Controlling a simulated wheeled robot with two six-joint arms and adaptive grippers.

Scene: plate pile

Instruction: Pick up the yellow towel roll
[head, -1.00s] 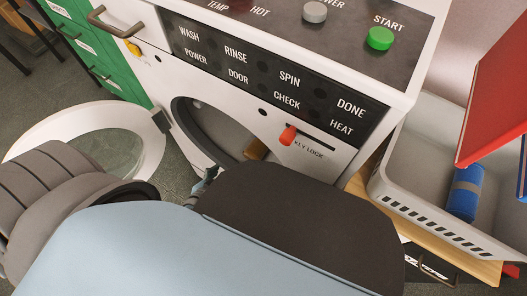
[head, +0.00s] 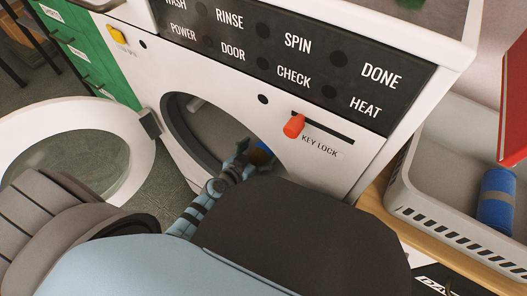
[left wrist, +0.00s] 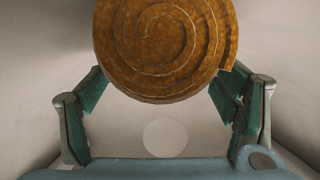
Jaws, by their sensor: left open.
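The yellow towel roll (left wrist: 165,48) shows end-on in the left wrist view as a large brownish-yellow spiral at the top. My left gripper (head: 247,156) reaches into the round opening of the white washing machine (head: 160,75) in the head view. In the left wrist view its green-padded fingers (left wrist: 160,88) are open, one on each side of the roll's lower part. I cannot tell whether they touch it. My right gripper is not in view.
The round door (head: 78,101) stands open at the left. A red key-lock knob (head: 294,126) sticks out above right. A grey basket (head: 405,190) at the right holds a blue roll (head: 496,199).

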